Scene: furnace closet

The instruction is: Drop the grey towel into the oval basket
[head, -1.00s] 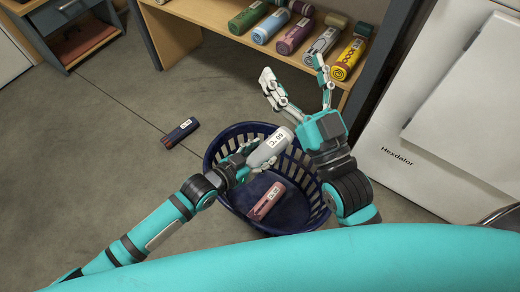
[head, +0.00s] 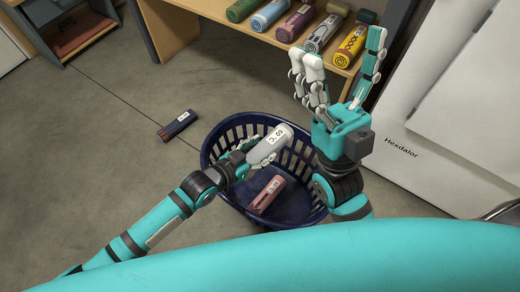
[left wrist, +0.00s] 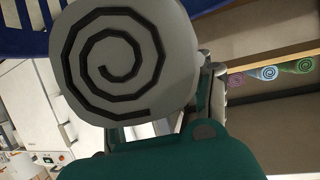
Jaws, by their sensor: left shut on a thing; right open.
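The grey towel (head: 268,145) is a light grey roll with a white label. My left gripper (head: 242,155) is shut on it and holds it tilted over the oval basket. In the left wrist view the towel's spiral end (left wrist: 120,65) fills the upper middle. The oval basket (head: 224,142) is dark blue with slotted walls and stands on the floor. A pinkish-red rolled towel (head: 267,194) lies inside it. My right gripper (head: 342,75) is open and empty, fingers up, above the basket's right side and in front of the shelf.
A dark blue rolled towel (head: 176,125) lies on the floor left of the basket. A wooden shelf (head: 225,37) holds several coloured towel rolls at the back. A white appliance (head: 430,150) stands at the right.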

